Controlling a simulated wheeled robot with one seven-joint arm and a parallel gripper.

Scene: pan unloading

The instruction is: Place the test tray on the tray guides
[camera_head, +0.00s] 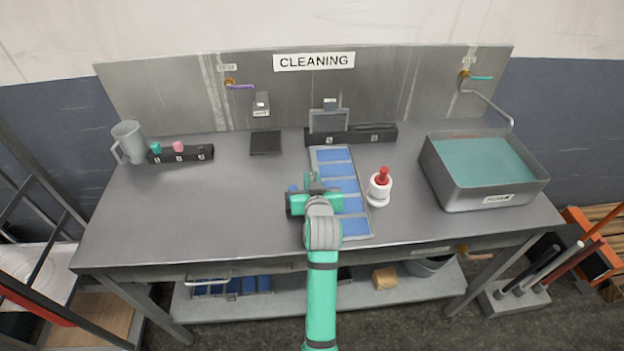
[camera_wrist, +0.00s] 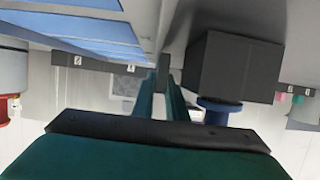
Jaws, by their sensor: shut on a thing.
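The test tray (camera_head: 357,224) is a long grey frame with several blue panels, in the middle of the table in the head view. It fills the upper left of the wrist view (camera_wrist: 70,35). My gripper (camera_wrist: 157,80) is at the tray's left long edge and shut on it; the contact itself is partly hidden. It also shows in the head view (camera_head: 309,181), where it covers part of that edge. I cannot tell whether the tray is lifted off the table. I cannot make out the tray guides with certainty.
A black slotted holder (camera_head: 370,136) stands behind the tray. A white bottle with a red top (camera_head: 380,187) stands close to its right. A water-filled basin (camera_head: 488,197) is farther right. In the wrist view, a black block (camera_wrist: 232,68) with a blue knob is right of my fingers.

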